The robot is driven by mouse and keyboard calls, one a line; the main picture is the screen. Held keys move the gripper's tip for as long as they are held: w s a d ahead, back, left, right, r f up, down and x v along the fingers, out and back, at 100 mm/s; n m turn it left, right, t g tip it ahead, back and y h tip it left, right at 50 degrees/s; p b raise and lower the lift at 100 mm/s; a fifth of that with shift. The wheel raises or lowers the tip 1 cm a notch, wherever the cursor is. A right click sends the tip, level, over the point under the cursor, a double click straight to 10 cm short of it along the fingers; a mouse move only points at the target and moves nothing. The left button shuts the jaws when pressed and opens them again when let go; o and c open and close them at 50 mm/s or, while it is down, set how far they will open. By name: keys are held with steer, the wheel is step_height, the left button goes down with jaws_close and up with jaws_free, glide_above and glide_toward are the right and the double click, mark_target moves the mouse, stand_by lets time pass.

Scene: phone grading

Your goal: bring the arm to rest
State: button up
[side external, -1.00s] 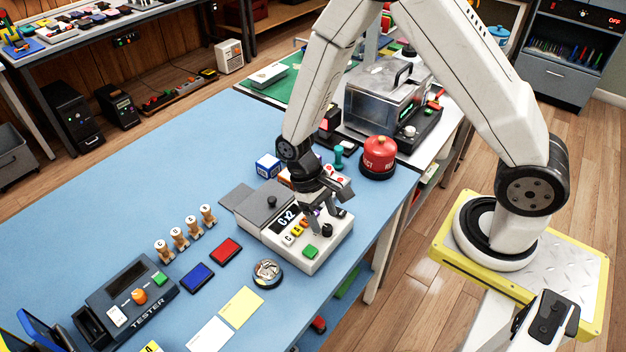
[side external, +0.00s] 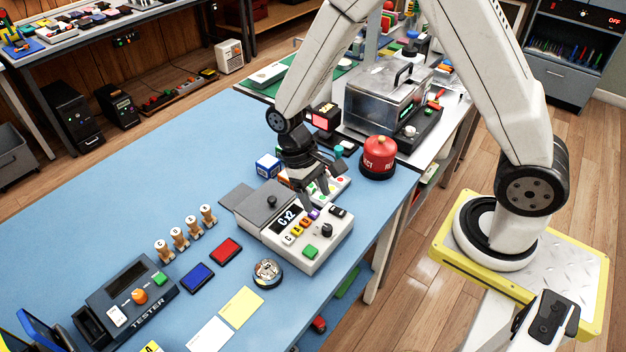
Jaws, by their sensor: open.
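My gripper (side external: 318,192) hangs at the end of my arm, pointing down over the rear of the white console with the "C x2" display (side external: 300,238). It is open, with nothing seen between its fingers. The fingertips look a little above the console's back edge, but the exact gap cannot be told. A white panel with coloured buttons behind the console is partly hidden by my gripper.
A red domed button (side external: 379,156) and a clear-lidded box (side external: 385,92) stand behind right. A blue-and-white cube (side external: 267,165) is left of my gripper. Stamps (side external: 186,230), ink pads (side external: 226,250), a bell (side external: 267,272) and a tester (side external: 130,295) lie front left. The blue table's left is clear.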

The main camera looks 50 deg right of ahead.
steer(key=s+d+r+t, duration=0.4)
steer(key=d+r+t, duration=0.1)
steer(key=r+t, duration=0.2)
steer(key=shift+r, duration=0.65)
stand_by(0.8)
